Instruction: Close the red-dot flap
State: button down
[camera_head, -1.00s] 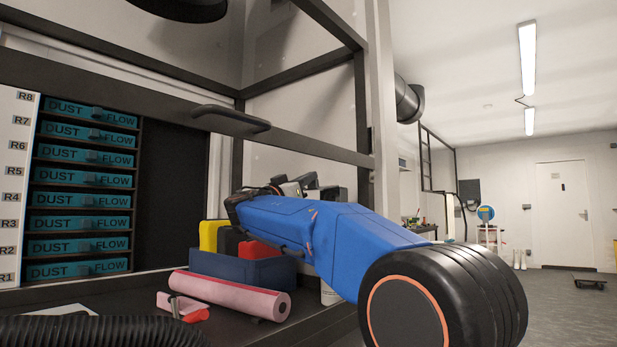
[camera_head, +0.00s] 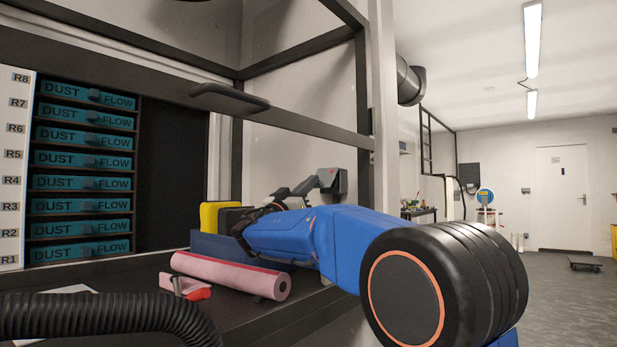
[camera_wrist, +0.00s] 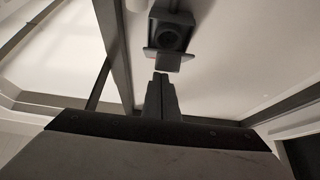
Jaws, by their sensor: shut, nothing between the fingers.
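A dark grey fitting (camera_head: 335,181) is on the right wall of the hood, beyond my arm. In the wrist view the fitting has a round opening (camera_wrist: 171,38), with a flat flap-like plate (camera_wrist: 166,60) at its lower edge, standing away from the opening. In the head view my gripper (camera_head: 312,184) points toward the fitting, partly behind my blue arm.
A dark frame bar with a handle (camera_head: 230,98) crosses above my arm. On the bench are a blue bin (camera_head: 212,245), a pink roll (camera_head: 228,274) and a black hose (camera_head: 110,312). Teal drawers (camera_head: 85,157) stand at the left. Open floor lies at the right.

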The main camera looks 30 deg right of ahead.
aim_at(322, 176)
jog(key=shift+w+d+f, duration=0.25)
jog(key=shift+d+f, duration=0.45)
jog(key=shift+f, duration=0.15)
jog(key=shift+w+d+f, duration=0.25)
jog(key=shift+d+f, duration=0.45)
jog(key=shift+f, duration=0.15)
jog(key=shift+w+d+f, duration=0.25)
jog(key=shift+d+f, duration=0.45)
jog(key=shift+f, duration=0.15)
notch_tip(322, 176, up, 10)
